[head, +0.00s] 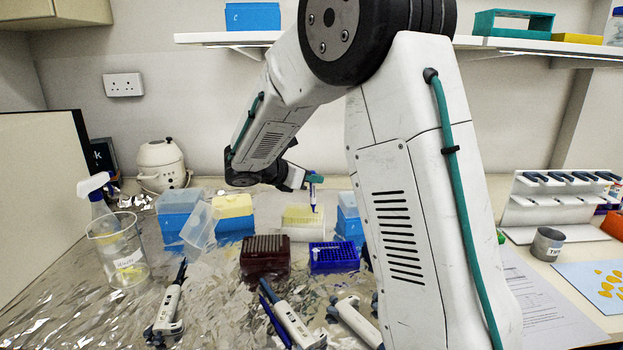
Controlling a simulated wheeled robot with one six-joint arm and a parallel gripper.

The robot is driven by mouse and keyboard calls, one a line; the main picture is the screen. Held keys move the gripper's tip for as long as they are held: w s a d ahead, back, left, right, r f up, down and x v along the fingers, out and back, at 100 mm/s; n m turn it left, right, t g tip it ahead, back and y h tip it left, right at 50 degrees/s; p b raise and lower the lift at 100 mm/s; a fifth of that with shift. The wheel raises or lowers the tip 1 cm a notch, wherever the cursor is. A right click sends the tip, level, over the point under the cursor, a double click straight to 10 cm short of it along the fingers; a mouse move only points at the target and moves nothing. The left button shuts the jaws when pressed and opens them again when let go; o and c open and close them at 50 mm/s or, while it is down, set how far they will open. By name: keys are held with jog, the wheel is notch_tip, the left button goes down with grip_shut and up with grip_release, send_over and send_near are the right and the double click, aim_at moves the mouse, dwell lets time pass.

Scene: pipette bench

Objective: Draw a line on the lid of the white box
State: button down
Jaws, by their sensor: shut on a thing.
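My gripper (309,179) is shut on a blue-and-white marker (313,196), held roughly upright with its lower end down. The marker's lower end shows in front of or over a box with a pale yellowish top (297,215) at the middle of the bench; I cannot tell whether it touches.
A dark red rack (265,255) and a blue rack (334,257) stand in front of the pale box. Blue boxes (178,222) stand left. Pipettes (168,312) lie on the foil-covered front. A beaker (118,254) and spray bottle (96,195) are far left.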

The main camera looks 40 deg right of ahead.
jog(key=shift+r, duration=0.1)
dwell(0.3)
jog(key=shift+r, duration=2.45)
